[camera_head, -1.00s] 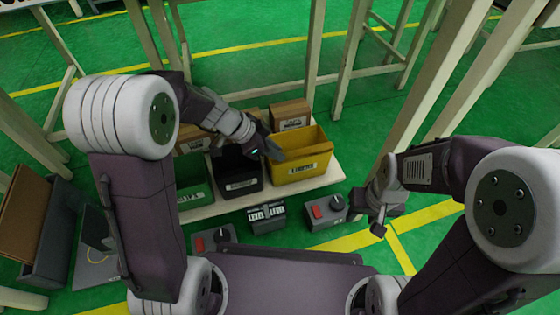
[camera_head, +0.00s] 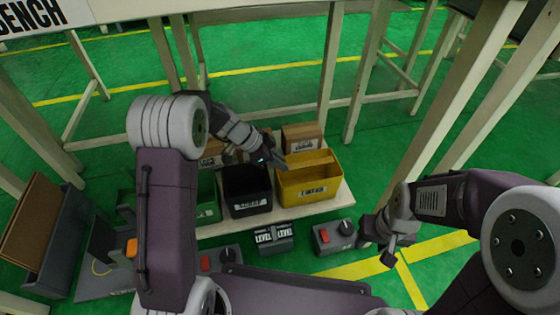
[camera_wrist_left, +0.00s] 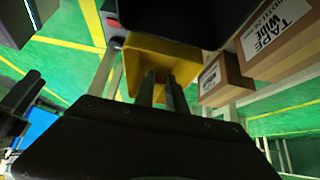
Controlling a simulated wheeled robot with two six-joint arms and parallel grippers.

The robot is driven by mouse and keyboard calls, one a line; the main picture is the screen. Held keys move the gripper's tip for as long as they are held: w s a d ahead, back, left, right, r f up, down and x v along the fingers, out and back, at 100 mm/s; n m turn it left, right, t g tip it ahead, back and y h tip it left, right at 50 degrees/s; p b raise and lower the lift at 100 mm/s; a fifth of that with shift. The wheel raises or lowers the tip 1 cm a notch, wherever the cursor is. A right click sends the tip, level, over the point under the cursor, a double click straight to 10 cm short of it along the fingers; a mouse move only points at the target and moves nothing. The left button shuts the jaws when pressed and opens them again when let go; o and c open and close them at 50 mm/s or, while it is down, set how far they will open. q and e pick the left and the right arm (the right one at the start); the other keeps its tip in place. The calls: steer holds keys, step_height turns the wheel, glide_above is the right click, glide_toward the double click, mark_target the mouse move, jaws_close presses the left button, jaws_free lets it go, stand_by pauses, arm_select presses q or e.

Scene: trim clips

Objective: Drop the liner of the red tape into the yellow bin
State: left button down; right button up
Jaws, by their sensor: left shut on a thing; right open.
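The yellow bin (camera_head: 308,188) stands on a pale board in the head view, open at the top. It also shows in the left wrist view (camera_wrist_left: 185,66), beyond the fingertips. My left gripper (camera_head: 281,164) is at the bin's left rear side, its fingertips over the opening. In the left wrist view its two fingers (camera_wrist_left: 161,88) are close together and point into the bin. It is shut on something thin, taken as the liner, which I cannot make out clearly. The red tape is not clearly visible. My right gripper (camera_head: 386,258) is open and empty, away to the right.
A black bin (camera_head: 246,194) stands left of the yellow bin, with a green bin (camera_head: 207,203) beyond it. Cardboard boxes (camera_head: 302,137) are behind. Grey switch boxes (camera_head: 335,237) and a level box (camera_head: 273,238) lie in front. Pale bench legs (camera_head: 450,110) rise at the right.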

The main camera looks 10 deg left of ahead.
arm_select(q)
steer(key=c, duration=1.3)
jaws_free()
steer(key=shift+r, duration=0.1)
steer(key=p+v, duration=0.6)
steer(key=v, duration=0.3)
